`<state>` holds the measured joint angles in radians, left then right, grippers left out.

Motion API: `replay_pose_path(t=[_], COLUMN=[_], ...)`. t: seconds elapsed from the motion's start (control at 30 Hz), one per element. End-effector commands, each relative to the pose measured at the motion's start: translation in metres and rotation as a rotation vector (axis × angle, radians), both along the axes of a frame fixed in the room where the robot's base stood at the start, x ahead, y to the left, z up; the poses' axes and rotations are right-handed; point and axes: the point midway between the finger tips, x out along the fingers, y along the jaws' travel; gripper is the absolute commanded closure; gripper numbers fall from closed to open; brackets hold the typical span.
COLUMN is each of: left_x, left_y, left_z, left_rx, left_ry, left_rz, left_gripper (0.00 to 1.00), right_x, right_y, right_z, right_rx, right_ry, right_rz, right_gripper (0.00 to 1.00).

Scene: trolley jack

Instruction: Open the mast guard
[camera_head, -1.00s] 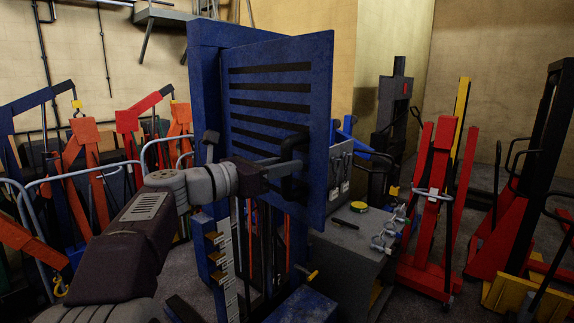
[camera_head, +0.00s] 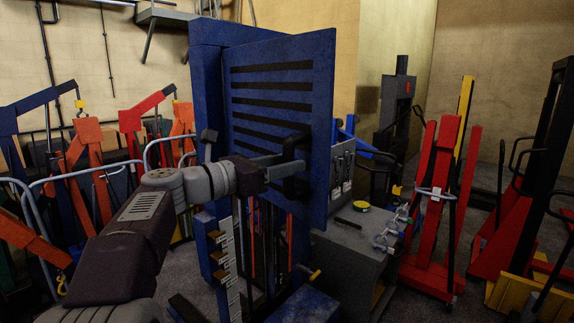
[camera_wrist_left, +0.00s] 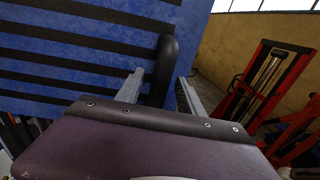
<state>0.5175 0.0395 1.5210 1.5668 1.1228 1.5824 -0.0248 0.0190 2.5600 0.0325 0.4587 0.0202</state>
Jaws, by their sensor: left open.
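The mast guard (camera_head: 268,120) is a blue panel with several black slots, standing in front of the blue mast frame (camera_head: 206,75). It stands at an angle to the frame; I cannot tell exactly how far it is swung. Its black handle (camera_head: 294,150) is near the right edge. My left gripper (camera_head: 288,163) is at the handle. In the left wrist view the open jaws (camera_wrist_left: 161,94) have one finger on each side of the handle (camera_wrist_left: 166,62), with a visible gap on at least the right side. The guard (camera_wrist_left: 70,55) fills the left of that view. My right gripper is not in view.
A grey cabinet (camera_head: 345,258) with a yellow tape roll (camera_head: 362,206) and small metal parts stands right of the guard. Red lifting equipment (camera_head: 432,205) stands further right. Orange and blue cranes (camera_head: 95,165) stand at the left. Some floor is clear between cabinet and red equipment.

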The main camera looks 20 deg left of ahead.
Motion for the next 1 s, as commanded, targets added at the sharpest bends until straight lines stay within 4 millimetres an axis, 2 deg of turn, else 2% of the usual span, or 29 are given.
replay_pose_path(t=[0.2,0.4,0.57,0.93,1.0], left_x=[-0.035,-0.063,-0.069,-0.069,-0.068], left_y=[0.026,0.045,0.048,0.048,0.042], left_z=[-0.005,-0.003,-0.001,0.0,-0.002], left_rx=[0.003,0.001,0.002,0.001,0.001], left_ry=[-0.002,-0.001,-0.001,-0.001,-0.001], left_rz=[0.008,0.005,0.002,0.001,-0.013], left_gripper=[0.55,0.55,0.55,0.55,0.55], right_x=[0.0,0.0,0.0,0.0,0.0], right_y=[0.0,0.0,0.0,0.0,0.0], right_z=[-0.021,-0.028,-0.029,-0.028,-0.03], right_rx=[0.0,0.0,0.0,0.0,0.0], right_ry=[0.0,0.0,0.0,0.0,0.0], right_rz=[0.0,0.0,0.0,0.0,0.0], right_gripper=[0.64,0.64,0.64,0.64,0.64])
